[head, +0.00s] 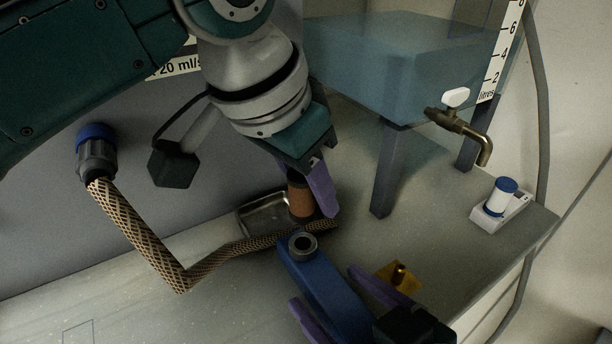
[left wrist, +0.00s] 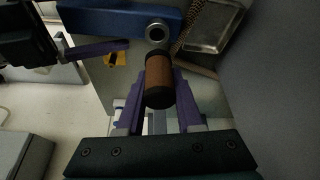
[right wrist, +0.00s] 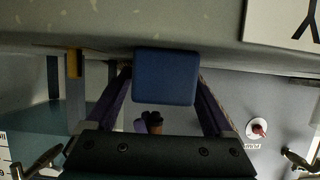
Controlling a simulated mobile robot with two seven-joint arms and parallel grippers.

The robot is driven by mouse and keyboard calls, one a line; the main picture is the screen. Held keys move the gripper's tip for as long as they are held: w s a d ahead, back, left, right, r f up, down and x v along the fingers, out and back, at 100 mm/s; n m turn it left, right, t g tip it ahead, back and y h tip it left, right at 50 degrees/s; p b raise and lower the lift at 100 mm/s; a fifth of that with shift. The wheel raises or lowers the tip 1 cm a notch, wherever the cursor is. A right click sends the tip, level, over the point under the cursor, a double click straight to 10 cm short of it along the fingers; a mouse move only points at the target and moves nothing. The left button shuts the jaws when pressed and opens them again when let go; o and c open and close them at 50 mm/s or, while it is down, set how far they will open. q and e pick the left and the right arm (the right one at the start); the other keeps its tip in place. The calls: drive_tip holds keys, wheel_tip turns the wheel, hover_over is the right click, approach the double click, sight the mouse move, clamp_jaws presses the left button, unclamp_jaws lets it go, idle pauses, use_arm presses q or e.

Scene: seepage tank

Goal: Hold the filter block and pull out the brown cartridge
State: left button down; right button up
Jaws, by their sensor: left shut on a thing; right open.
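The brown cartridge (head: 299,198), with dark ends, is held by my left gripper (head: 308,192), whose purple fingers are shut on it. It also shows between those fingers in the left wrist view (left wrist: 159,78). The cartridge is outside the blue filter block (head: 335,292), just beyond its end. The block's grey ring socket (head: 302,244) faces up and shows a dark opening; it also shows in the left wrist view (left wrist: 157,32). My right gripper (head: 323,287) is open, its fingers on either side of the block. In the right wrist view the block (right wrist: 166,76) sits between them with gaps.
A braided hose (head: 140,235) with a blue-collared fitting bends across the bench behind the block. A metal tray (head: 262,216) lies beside the cartridge. A water tank on legs (head: 390,165) with a brass tap (head: 460,128) stands right. A yellow piece (head: 388,270) lies near my right gripper.

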use_arm(q)
drive_tip(key=a+r+n+y+p, duration=0.1)
drive_tip(key=a+r+n+p, duration=0.15)
drive_tip(key=r, duration=0.55)
drive_tip(key=a+r+n+p, duration=0.1)
drive_tip(key=a+r+p, duration=0.3)
drive_tip(key=r, duration=0.4)
drive_tip(key=s+a+r+n+t+y+p, duration=0.1)
drive_tip(key=s+a+r+n+p, duration=0.1)
drive_tip(key=s+a+r+p, duration=0.25)
drive_tip(key=s+a+r+n+y+p, duration=0.1)
drive_tip(key=s+a+r+n, duration=0.3)
drive_tip(key=r, duration=0.4)
use_arm(e)
drive_tip(key=s+d+r+m+g+h, duration=0.5)
drive_tip(key=s+d+r+g+h, duration=0.25)
drive_tip(key=s+d+r, duration=0.9)
use_arm(q)
wheel_tip(320, 180, up, 37)
drive_tip(key=m+p, duration=0.1)
drive_tip(key=p, duration=3.6)
use_arm(e)
wheel_tip(320, 180, up, 38)
drive_tip(key=shift+w+d+f, duration=0.2)
drive_tip(key=shift+w, duration=0.15)
